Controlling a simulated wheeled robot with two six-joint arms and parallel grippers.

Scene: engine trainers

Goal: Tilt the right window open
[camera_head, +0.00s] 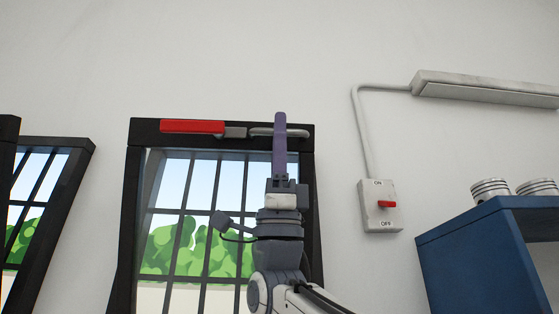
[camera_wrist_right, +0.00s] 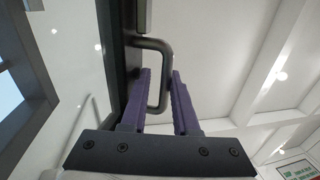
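The right window (camera_head: 131,200) is a black-framed barred window in the middle of the head view. Its top rail carries a red handle (camera_head: 192,127) at left and a grey bar handle (camera_head: 262,132) at right. My right gripper (camera_head: 280,116) is raised in front of the bar handle's right part. In the right wrist view, the purple fingers of my right gripper (camera_wrist_right: 160,72) stand apart, one on each side of the bent bar handle (camera_wrist_right: 166,62). A gap shows beside the bar, so it is not clamped. My left gripper is not in view.
Another black-framed barred window (camera_head: 62,190) is at the far left. A wall switch box (camera_head: 380,207) with a red lever is right of the window. A blue cabinet (camera_head: 465,255) with pistons (camera_head: 490,190) on top stands at right.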

